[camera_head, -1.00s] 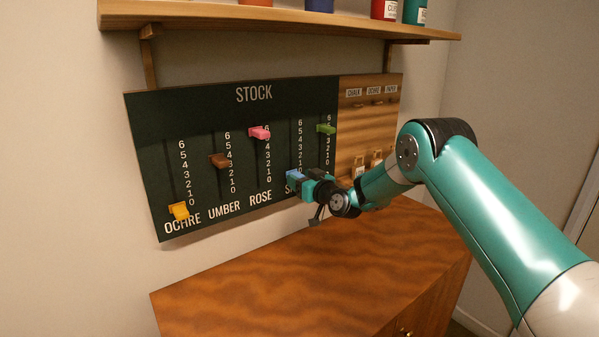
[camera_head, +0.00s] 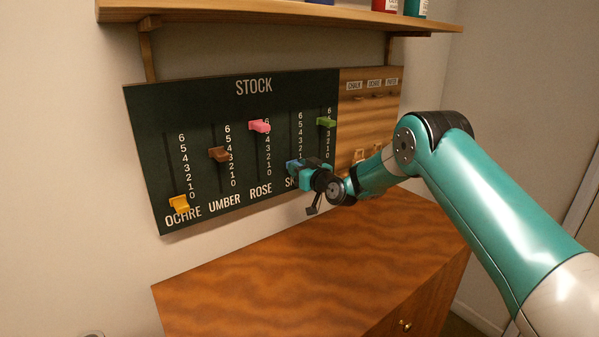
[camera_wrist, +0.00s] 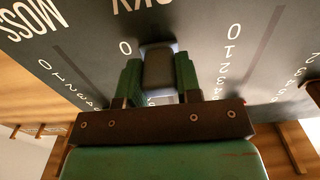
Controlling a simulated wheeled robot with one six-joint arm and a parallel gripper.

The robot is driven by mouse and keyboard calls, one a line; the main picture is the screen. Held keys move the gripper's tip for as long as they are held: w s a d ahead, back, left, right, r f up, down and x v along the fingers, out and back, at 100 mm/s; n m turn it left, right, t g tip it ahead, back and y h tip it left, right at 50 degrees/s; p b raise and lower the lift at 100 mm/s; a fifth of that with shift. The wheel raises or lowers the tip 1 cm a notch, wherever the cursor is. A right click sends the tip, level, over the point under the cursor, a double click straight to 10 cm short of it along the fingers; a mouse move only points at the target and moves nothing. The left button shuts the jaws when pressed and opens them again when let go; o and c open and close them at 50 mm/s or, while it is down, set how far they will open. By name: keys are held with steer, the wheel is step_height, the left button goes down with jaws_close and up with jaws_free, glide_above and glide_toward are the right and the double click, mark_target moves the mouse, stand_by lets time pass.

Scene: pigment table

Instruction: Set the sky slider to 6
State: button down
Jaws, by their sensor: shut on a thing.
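The sky slider's blue knob (camera_head: 293,165) is near the low end of its scale on the dark STOCK board (camera_head: 190,113). The 6 is at the top of that scale and the 0 at the bottom. My gripper (camera_head: 302,167) is shut on this knob, coming in from the right. In the wrist view, the knob (camera_wrist: 158,68) looks dark and sits between my two green fingers (camera_wrist: 158,80), close to the 0. The left finger hides the number beside the knob, so its exact value cannot be read. The gripper partly covers the SKY label in the head view.
Neighbouring knobs are rose (camera_head: 259,126), set high, and green moss (camera_head: 326,122), near 5. Umber (camera_head: 219,154) and yellow ochre (camera_head: 180,204) are further left. A wooden shelf (camera_head: 270,14) overhangs the board. A wooden cabinet (camera_head: 300,270) stands below.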

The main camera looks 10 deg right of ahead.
mark_target(290, 115)
step_height(290, 115, up, 15)
steer(key=shift+f+b, duration=0.1)
steer(key=shift+b, duration=0.6)
steer(key=c, duration=0.9)
jaws_free()
steer(key=shift+o, duration=0.5)
steer(key=shift+f, duration=0.1)
steer(key=shift+s+d, duration=0.15)
steer(key=shift+s, duration=0.1)
steer(key=b+v, duration=0.7)
steer(key=v, duration=1)
steer(key=shift+b, duration=0.3)
